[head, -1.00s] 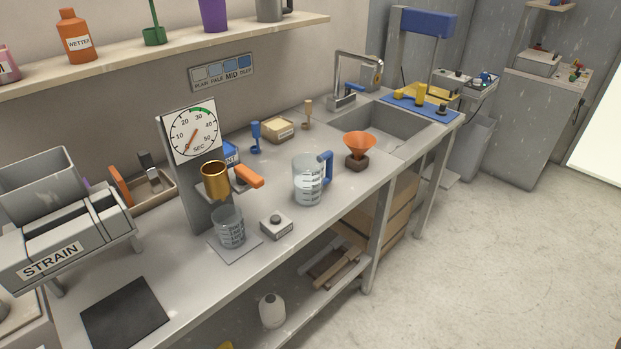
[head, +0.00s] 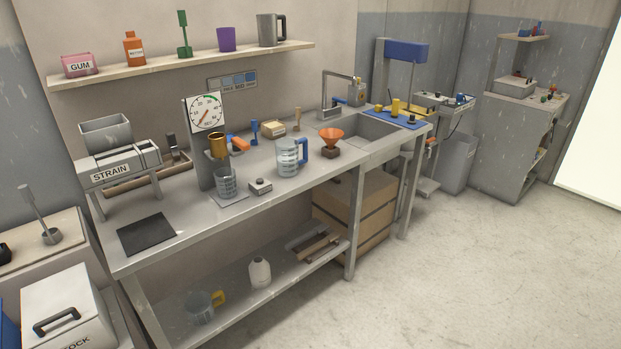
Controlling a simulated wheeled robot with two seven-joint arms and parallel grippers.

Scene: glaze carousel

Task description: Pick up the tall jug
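Neither of my grippers shows in the head view. Three jug-like vessels are in view, and I cannot tell for certain which is the tall jug. A clear measuring jug with a blue handle (head: 288,158) stands upright on the workbench (head: 205,228), left of an orange funnel (head: 331,136). A dark grey jug with a black handle (head: 267,31) stands upright at the right end of the wall shelf (head: 190,63). A wide, clear jug with a yellow handle (head: 200,307) is on the low shelf under the bench.
A dial stand (head: 207,113) with a gold cup and a beaker (head: 226,183) stands left of the blue-handled jug. A small grey box (head: 260,187) lies between. A strainer unit (head: 118,162) is at the bench's left end. The floor (head: 440,270) at right is clear.

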